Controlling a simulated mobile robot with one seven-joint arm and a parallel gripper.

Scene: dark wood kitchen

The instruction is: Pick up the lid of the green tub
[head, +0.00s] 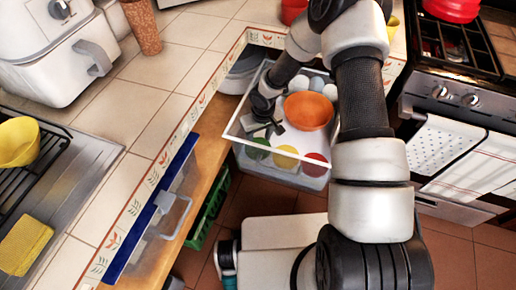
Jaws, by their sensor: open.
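A small round green tub (257,148) sits at the front left of an open drawer or bin. I see it from above, and its lid and body cannot be told apart at this size. My gripper (264,131) is open and reaches down into the drawer, just behind the green tub. Its fingers partly overlap the tub's far side in this view. I cannot tell whether they touch it. Nothing shows between the fingers.
In the same drawer (236,132) are a yellow round tub (286,158), a red one (316,161), an orange bowl (308,110) and several white round items (316,84). The drawer's pale rim surrounds my gripper. A tiled counter (150,95) lies left; a stove (455,100) stands right.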

